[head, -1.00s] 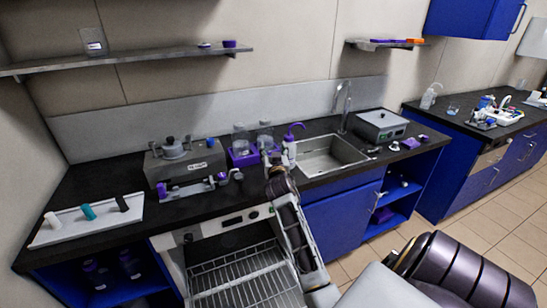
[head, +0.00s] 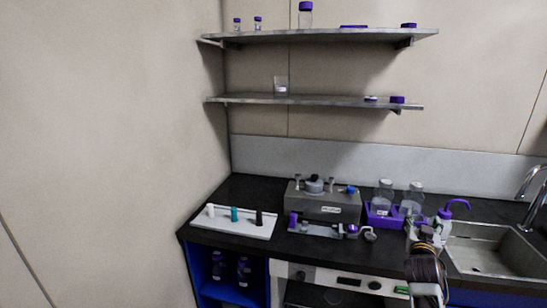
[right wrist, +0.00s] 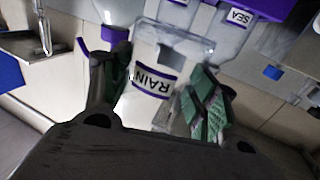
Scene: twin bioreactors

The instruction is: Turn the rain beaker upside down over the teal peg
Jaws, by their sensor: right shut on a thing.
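The teal peg (head: 234,214) stands upright on a white tray (head: 232,229) at the left end of the black counter, between a white peg (head: 210,210) and a black peg (head: 259,218). My right gripper (head: 424,233) is far to the right of it, in front of the purple rack. In the right wrist view, the rain beaker (right wrist: 152,78), clear with a white RAIN label, sits between the green-padded fingers of this gripper, which is shut on it. In the head view the beaker is too small to make out clearly. My left gripper is not in view.
A grey device (head: 325,207) stands between the tray and the purple rack (head: 382,217), which holds clear bottles. A purple-topped wash bottle (head: 445,215) and a sink (head: 490,250) are right of the gripper. Two shelves (head: 320,100) hang above the counter.

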